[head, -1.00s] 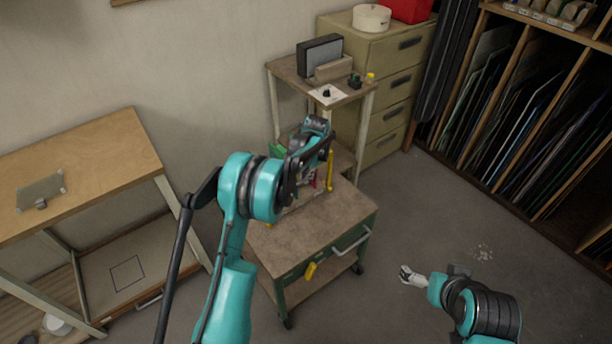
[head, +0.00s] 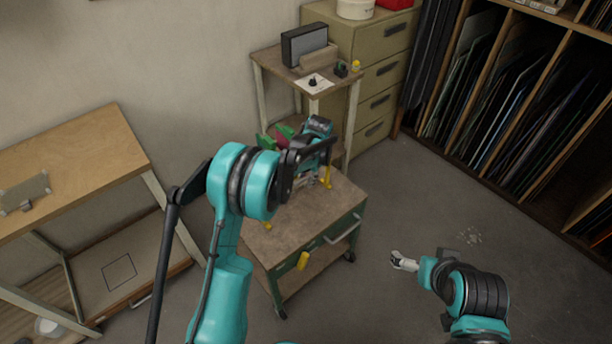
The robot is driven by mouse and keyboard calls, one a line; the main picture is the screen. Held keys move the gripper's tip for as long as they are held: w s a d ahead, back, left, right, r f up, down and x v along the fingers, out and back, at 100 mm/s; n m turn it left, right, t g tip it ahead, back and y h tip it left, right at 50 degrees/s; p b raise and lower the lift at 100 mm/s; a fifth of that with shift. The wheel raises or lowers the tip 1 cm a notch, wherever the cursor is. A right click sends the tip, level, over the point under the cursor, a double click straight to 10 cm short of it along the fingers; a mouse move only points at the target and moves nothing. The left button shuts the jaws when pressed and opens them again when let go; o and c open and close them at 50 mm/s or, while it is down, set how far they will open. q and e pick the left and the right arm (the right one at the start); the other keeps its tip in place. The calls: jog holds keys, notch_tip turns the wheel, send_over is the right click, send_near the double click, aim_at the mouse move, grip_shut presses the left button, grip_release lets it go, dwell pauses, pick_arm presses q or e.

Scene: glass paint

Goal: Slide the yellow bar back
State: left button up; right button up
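Yellow parts show on the green-framed cart (head: 285,232): an upright yellow piece (head: 327,177) at the back right of its top, a small yellow bit at the left edge, and a yellow piece (head: 302,261) on its front. I cannot tell which is the yellow bar. My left gripper (head: 307,181) is over the back of the cart top, near the upright yellow piece and partly hidden by my wrist; touching or apart is unclear. My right gripper (head: 403,262) is low over the floor, right of the cart and apart from it; its fingers are too small to read.
Green and red items (head: 279,137) stand behind my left wrist. A small stand (head: 270,62) with a dark box is behind the cart, beside a drawer cabinet (head: 378,75). A wooden table (head: 75,165) is at left. Racks of sheets (head: 520,90) stand at right. Floor right of the cart is open.

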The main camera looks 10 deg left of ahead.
pick_arm(q)
jog(key=shift+a, duration=0.1)
notch_tip(320, 180, up, 12)
jog(key=s+d, duration=0.1)
jog(key=d, duration=0.1)
jog(key=shift+s+f, duration=0.15)
jog(key=shift+s, duration=0.05)
dwell(0.4)
jog(key=s+a+r+n+t+h, duration=0.1)
jog(key=s+a+r+n, duration=0.1)
jog(key=s+r, duration=0.4)
jog(key=s+a+r+n+t, duration=0.1)
jog(key=s+r+t, duration=0.15)
jog(key=s, duration=0.65)
jog(key=s+f+n+t, duration=0.1)
jog(key=s+n, duration=0.1)
jog(key=s, duration=0.6)
jog(key=s+a+f+n+t, duration=0.1)
jog(key=s+f+n, duration=0.1)
jog(key=s, duration=0.6)
jog(key=shift+a+f+n+h, duration=0.15)
jog(key=shift+a+n+h, duration=0.15)
jog(key=shift+h, duration=0.1)
